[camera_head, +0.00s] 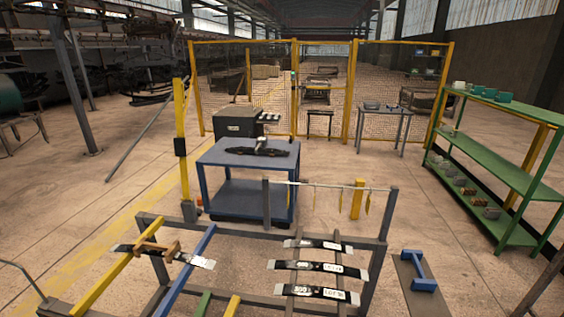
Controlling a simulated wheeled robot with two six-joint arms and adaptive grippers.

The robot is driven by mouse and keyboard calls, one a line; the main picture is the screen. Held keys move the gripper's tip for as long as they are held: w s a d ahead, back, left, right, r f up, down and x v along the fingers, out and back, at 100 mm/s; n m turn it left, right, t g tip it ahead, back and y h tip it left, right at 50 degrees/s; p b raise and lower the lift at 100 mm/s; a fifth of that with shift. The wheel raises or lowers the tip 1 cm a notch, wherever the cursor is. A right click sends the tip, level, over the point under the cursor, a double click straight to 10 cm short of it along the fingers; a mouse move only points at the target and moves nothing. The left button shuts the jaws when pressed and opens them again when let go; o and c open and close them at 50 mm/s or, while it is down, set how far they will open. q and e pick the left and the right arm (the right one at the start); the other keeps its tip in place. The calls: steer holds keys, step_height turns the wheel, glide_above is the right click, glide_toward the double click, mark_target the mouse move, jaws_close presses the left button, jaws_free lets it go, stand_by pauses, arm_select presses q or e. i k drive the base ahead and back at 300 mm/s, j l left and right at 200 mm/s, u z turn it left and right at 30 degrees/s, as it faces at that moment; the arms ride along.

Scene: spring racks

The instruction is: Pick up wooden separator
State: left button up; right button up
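A brown piece that looks like the wooden separator (152,243) is at the left of the near rack. It lies on a dark leaf spring (200,262) with a light label end, which rests across the yellow rail (103,285) and blue rail (187,270). The separator is small in the view, so its exact shape is hard to tell. Several labelled dark leaf springs (318,267) lie on the right of the rack, across two dark strips. Neither of my grippers shows.
The grey rack frame (237,234) fills the near middle. Behind it stands a blue cart (247,181) with a dark item on top. A green shelf (490,153) is at the right. A blue-handled piece (424,284) stands right of the rack. Open floor lies at the left.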

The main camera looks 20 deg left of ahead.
mark_target(146, 242)
steer(key=u, duration=1.85)
steer(key=i+j+z, duration=0.1)
steer(key=j, duration=0.3)
steer(key=i+j+z, duration=0.1)
steer(key=i+j, duration=0.15)
steer(key=j, duration=0.15)
steer(key=i+j+z, duration=0.15)
steer(key=j, duration=0.25)
steer(key=i+j+z, duration=0.1)
steer(key=j, duration=0.35)
steer(key=i+j+z, duration=0.1)
steer(key=j, duration=0.3)
steer(key=i+j+z, duration=0.1)
steer(key=j, duration=0.35)
steer(key=i+j+z, duration=0.1)
steer(key=j, duration=0.4)
steer(key=i, duration=0.05)
